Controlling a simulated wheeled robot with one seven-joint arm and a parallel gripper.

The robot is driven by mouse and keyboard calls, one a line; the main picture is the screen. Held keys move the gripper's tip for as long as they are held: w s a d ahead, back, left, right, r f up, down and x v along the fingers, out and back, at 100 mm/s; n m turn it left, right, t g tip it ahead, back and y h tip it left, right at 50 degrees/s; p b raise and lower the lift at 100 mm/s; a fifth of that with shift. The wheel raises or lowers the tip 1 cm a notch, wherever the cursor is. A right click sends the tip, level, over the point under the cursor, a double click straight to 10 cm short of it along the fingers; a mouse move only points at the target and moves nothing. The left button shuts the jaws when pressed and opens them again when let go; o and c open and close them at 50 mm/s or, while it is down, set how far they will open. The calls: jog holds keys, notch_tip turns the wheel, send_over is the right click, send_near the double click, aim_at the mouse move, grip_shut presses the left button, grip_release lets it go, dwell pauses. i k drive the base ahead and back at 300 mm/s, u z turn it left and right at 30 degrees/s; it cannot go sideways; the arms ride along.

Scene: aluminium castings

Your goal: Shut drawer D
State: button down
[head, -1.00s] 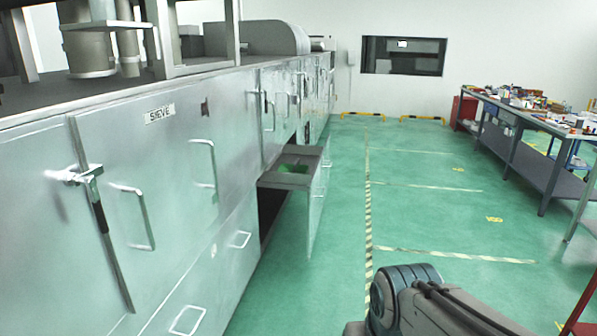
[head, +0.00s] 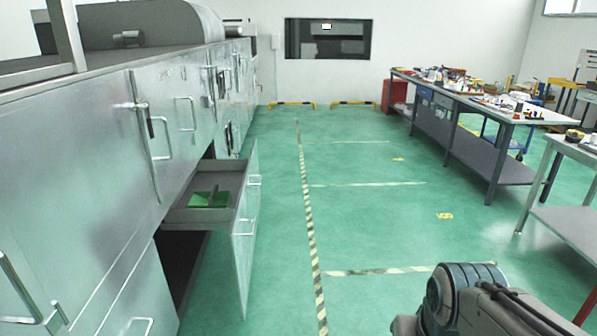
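An open drawer (head: 245,225) sticks out from the row of metal cabinets on the left in the head view. Its tall metal front carries bar handles, and a green item (head: 209,199) lies in its shallow grey tray. No letter is readable on it, so I cannot tell whether it is drawer D. My gripper is out of view; only part of my arm shows at the bottom right, apart from the drawer.
The metal cabinets (head: 95,170) with doors and handles line the left side. The green floor (head: 370,225) ahead is clear, with striped tape lines. Cluttered workbenches (head: 470,150) stand on the right. Yellow and black floor barriers (head: 292,104) stand by the far wall.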

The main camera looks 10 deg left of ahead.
aim_at(239, 177)
jog(key=u, duration=0.15)
jog(key=i, duration=1.55)
jog(key=u, duration=1.05)
jog(key=i, duration=1.25)
jog(key=u, duration=0.7)
